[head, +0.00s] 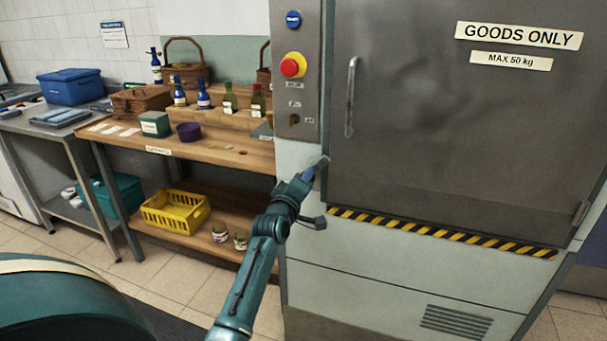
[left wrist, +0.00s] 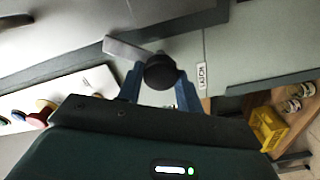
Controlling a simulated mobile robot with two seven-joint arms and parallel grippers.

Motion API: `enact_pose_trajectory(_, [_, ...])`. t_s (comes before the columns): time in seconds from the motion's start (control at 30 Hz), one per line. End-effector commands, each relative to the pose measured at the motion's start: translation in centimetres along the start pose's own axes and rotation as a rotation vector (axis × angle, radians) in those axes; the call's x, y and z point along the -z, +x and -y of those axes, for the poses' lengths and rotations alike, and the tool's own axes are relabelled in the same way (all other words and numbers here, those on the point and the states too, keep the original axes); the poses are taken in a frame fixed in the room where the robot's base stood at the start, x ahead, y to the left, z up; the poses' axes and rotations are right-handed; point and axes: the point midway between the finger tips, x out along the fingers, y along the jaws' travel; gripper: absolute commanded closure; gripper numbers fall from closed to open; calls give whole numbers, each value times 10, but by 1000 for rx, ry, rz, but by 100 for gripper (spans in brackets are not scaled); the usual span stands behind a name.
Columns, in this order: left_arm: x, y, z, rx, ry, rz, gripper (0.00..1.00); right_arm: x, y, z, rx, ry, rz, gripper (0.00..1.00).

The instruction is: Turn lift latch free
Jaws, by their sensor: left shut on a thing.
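The lift latch shows in the left wrist view as a dark round knob (left wrist: 160,72) with a flat grey metal bar (left wrist: 128,48) reaching left from it across the door edge. In the head view the latch (head: 321,162) is small, at the lower left corner of the grey lift door (head: 430,120), and partly hidden by my gripper. My left gripper (head: 308,174) is shut on the latch knob, its blue fingers on both sides of it. The lift door is closed. My right gripper is in neither view.
A vertical door handle (head: 351,97) is above the latch. A control panel (head: 296,80) with a red button is to its left. A wooden bench (head: 200,148) with bottles and baskets stands left of the lift. A yellow crate (head: 176,212) is on its lower shelf.

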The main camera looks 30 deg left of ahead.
Motion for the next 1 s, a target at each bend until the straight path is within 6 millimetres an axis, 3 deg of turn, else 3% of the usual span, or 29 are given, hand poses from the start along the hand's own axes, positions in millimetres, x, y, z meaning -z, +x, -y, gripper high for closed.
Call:
enact_pose_trajectory(0.5, [0,0,1,2,-462,1,100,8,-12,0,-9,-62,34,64])
enact_pose_trajectory(1.0, [-1,0,2,1,-673,1,100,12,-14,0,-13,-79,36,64])
